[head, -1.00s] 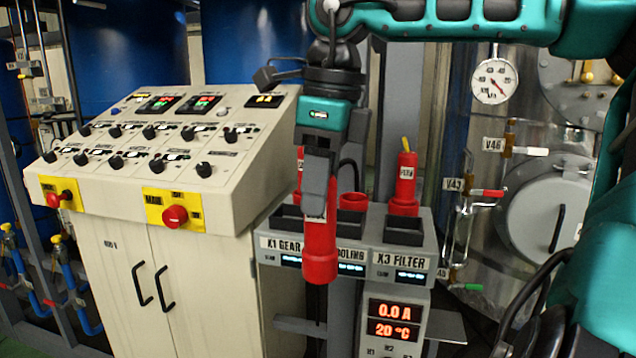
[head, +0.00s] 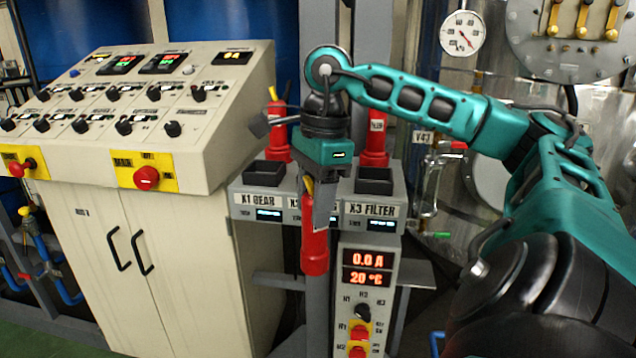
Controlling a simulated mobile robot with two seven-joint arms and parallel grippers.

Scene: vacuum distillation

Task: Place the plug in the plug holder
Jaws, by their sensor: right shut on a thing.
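My right gripper (head: 323,205) is shut on a red plug (head: 315,250). The plug hangs upright with its red end down, in front of the grey plug panel (head: 240,205) labelled X1 GEAR and X3 FILTER. The middle label is mostly hidden behind my gripper. A square black receptacle (head: 263,173) shows on the left of the panel and another (head: 375,181) on the right; both look empty. The middle of the panel is hidden by my gripper and arm. My left gripper is not in view.
Two other red plugs stand at the panel's back, left (head: 278,140) and right (head: 375,140). A beige control console (head: 200,240) with a red stop button (head: 146,178) stands left. A display box (head: 368,270) reading 0.0 A and 20 °C sits below the panel.

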